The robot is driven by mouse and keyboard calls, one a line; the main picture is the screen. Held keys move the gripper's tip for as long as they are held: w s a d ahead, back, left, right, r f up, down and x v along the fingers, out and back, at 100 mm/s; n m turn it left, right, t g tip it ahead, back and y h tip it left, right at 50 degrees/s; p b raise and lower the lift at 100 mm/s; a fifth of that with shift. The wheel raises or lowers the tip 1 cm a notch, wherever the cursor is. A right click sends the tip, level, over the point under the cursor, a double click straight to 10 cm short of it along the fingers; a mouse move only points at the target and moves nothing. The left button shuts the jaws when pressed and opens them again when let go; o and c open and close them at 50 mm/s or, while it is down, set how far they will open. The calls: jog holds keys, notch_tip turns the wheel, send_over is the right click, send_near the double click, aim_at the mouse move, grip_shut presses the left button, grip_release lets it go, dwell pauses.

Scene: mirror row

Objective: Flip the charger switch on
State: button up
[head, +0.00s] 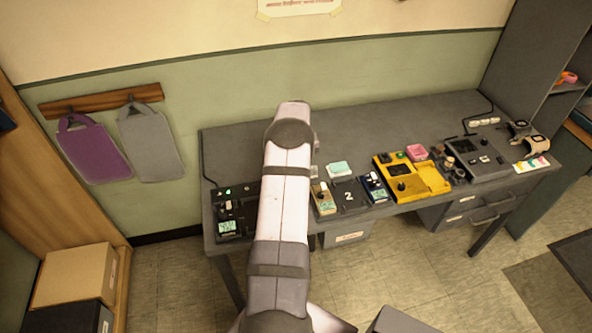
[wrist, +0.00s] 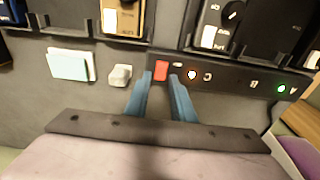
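A dark charger unit (head: 250,190) with a small green light stands at the left end of the desk in the head view. In the wrist view its dark strip (wrist: 235,79) runs across the picture, with a red switch (wrist: 161,70), a glowing light and a green light. I cannot tell which way the switch is set. My gripper (wrist: 160,82) has its two blue fingers apart, with the tips at either side of the red switch. I cannot tell whether they touch it. In the head view my arm hides the gripper and the switch.
A pale mint pad (wrist: 70,65) and a small whitish block (wrist: 121,75) lie beside the strip. Handheld devices stand in dark cradles close by. A yellow unit (head: 400,186) and another dark unit (head: 487,158) sit further right on the desk (head: 420,112). The desk's back is mostly clear.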

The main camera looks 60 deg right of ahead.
jog(key=shift+o, duration=0.6)
jog(key=shift+r, duration=0.1)
notch_tip(320, 180, up, 7)
jog(key=b, duration=0.2)
jog(key=shift+s+a+b, duration=0.25)
jog(key=shift+s+b, duration=0.05)
